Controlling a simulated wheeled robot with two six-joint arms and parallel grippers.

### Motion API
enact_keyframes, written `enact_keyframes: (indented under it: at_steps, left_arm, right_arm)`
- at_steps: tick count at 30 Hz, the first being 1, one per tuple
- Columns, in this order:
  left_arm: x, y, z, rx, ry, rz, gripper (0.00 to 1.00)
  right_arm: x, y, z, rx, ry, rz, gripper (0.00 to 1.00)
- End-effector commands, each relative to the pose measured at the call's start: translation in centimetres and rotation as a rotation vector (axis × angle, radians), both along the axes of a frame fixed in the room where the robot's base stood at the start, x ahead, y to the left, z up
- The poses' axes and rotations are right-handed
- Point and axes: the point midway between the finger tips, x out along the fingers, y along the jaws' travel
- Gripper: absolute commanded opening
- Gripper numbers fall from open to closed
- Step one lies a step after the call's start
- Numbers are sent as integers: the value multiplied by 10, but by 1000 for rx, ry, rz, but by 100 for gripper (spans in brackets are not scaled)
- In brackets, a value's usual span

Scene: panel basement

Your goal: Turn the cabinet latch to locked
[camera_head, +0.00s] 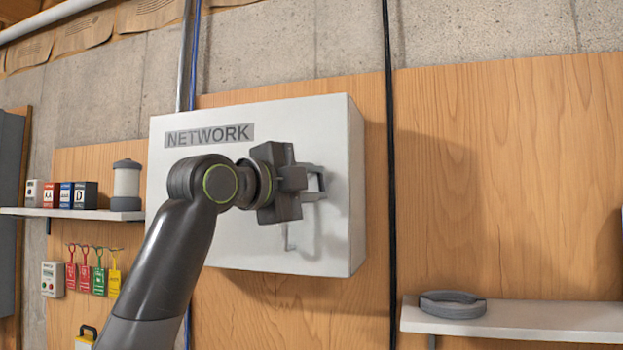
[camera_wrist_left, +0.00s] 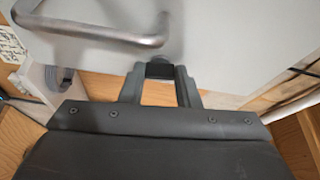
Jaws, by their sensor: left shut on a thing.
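A white cabinet (camera_head: 300,140) marked NETWORK hangs on the wooden wall panel. My left gripper (camera_head: 318,184) is in front of the right part of its door. In the left wrist view, my left gripper (camera_wrist_left: 160,80) is shut on a small dark piece at the door face, which I take as the latch (camera_wrist_left: 159,70). Most of the latch is hidden by the fingers, so I cannot tell its angle. A metal bar handle (camera_wrist_left: 95,38) stands out from the door beside the fingers; in the head view only a low bit of it seems to show under the gripper. My right gripper is not in view.
A shelf (camera_head: 520,318) with a grey ring-shaped thing (camera_head: 452,304) is at lower right. A left shelf (camera_head: 70,213) holds small boxes and a canister (camera_head: 127,182), with coloured tags (camera_head: 98,275) hanging below. A black cable (camera_head: 391,150) runs down right of the cabinet.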

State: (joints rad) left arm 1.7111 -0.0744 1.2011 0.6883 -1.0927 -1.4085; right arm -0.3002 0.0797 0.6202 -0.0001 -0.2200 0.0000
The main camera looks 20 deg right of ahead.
Motion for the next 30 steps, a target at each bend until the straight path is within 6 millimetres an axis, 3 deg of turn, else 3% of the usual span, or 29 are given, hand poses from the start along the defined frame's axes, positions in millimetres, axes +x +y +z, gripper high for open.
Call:
enact_keyframes:
  at_steps: [10,26,27,30]
  left_arm:
    - [0,0,2,117,-80,1,6]
    - [0,0,1,138,-93,1,6]
    - [0,0,1,138,-93,1,30]
    - [0,0,1,138,-92,1,43]
  right_arm:
    - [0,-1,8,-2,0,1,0]
    - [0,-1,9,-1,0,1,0]
    - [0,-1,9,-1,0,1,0]
    - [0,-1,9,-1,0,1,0]
